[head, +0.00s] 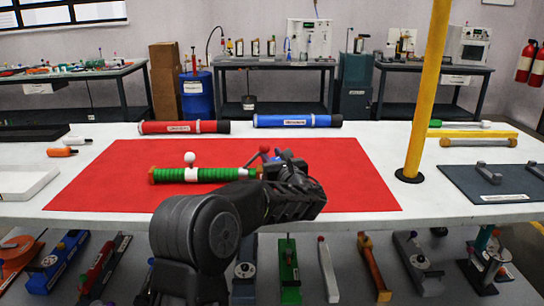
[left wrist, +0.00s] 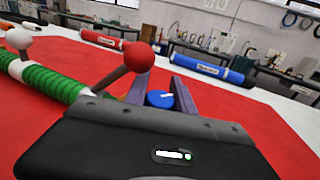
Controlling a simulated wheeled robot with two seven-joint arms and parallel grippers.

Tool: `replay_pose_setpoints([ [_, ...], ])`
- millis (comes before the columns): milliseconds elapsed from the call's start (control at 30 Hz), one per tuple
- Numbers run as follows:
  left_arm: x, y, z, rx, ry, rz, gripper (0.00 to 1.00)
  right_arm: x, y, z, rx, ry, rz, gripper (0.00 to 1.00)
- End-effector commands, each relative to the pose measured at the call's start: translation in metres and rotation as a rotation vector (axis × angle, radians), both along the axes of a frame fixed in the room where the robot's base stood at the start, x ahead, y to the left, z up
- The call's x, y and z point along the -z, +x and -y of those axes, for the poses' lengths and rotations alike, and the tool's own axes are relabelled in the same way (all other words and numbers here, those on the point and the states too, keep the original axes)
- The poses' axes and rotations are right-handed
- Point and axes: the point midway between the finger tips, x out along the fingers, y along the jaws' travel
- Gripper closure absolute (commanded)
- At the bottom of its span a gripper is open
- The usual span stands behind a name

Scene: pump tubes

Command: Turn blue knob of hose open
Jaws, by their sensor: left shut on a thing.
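A green ribbed hose (head: 213,174) lies across the red mat (head: 350,190); it also shows in the left wrist view (left wrist: 55,82). It has a white-ball lever (head: 190,158) near its left part and a red-ball lever (head: 265,150) near its right end. The red ball (left wrist: 139,57) stands just left of my fingers in the left wrist view. My left gripper (head: 280,158) is at the hose's right end, shut on the blue knob (left wrist: 160,99), which sits between its two fingers. My gripper hides part of the hose end in the head view. My right gripper is not in view.
A red tube (head: 180,127) and a blue tube (head: 297,121) lie behind the mat. A yellow post (head: 425,100) stands to the right on the white table (head: 390,145). A dark tray (head: 470,180) is at the far right. The mat's right part is clear.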

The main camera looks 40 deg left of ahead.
Motion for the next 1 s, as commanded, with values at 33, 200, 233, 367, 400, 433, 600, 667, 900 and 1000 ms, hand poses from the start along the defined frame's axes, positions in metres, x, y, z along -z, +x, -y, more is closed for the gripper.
replay_pose_setpoints([
  [33, 0.000, 0.000, 0.000, 0.000, 0.000, 0.000, 1.00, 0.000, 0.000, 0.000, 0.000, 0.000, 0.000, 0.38],
  [200, 0.003, 0.001, 0.000, 0.056, 0.000, 0.005, 1.00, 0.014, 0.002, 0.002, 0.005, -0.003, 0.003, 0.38],
  [233, 0.003, 0.001, 0.001, 0.074, 0.000, 0.006, 1.00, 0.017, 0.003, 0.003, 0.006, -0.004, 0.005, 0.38],
  [367, 0.002, 0.003, 0.003, 0.131, 0.000, 0.001, 1.00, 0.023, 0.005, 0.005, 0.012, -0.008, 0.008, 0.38],
  [400, 0.001, 0.003, 0.003, 0.134, -0.001, 0.001, 1.00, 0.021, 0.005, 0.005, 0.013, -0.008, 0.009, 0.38],
  [433, 0.000, 0.003, 0.003, 0.134, -0.001, 0.001, 1.00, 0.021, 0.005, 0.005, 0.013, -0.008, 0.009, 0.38],
  [600, 0.000, 0.003, 0.003, 0.132, 0.000, 0.000, 1.00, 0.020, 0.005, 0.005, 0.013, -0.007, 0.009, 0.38],
  [667, 0.000, 0.003, 0.003, 0.132, 0.000, 0.000, 0.65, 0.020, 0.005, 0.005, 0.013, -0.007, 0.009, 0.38],
  [900, 0.000, 0.003, 0.003, 0.132, 0.000, 0.000, 0.61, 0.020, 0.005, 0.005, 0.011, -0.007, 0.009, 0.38],
  [1000, 0.000, 0.003, 0.004, 0.132, 0.000, 0.000, 0.61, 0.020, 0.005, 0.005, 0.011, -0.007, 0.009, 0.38],
])
